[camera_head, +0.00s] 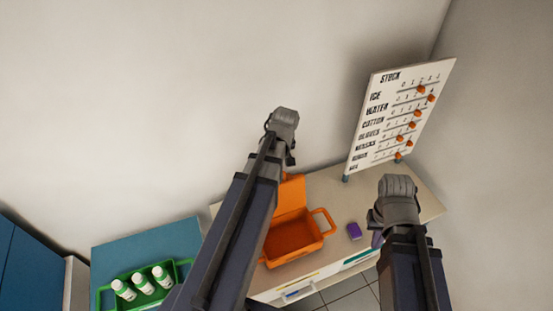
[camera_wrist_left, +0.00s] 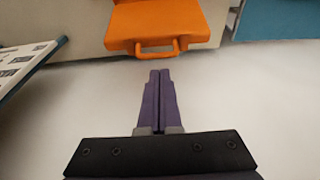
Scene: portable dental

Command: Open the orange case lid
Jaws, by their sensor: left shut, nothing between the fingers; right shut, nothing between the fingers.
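The orange case (camera_head: 298,240) sits on the light table, with its inside showing and its lid (camera_head: 291,196) standing raised at the back, toward the wall. A looped handle shows at its right side. My left arm crosses in front of the case and hides its left part. In the left wrist view, an orange panel of the case with a handle (camera_wrist_left: 157,46) lies just beyond my left gripper (camera_wrist_left: 160,73), whose purple fingers are shut, empty and apart from it. My right gripper (camera_head: 377,239) is shut and empty over the table's right part.
A stock board (camera_head: 384,142) with orange markers stands at the table's back right. A green tray (camera_head: 187,265) with white bottles (camera_head: 143,283) is on the blue cabinet (camera_head: 130,251) at left. The wall is behind.

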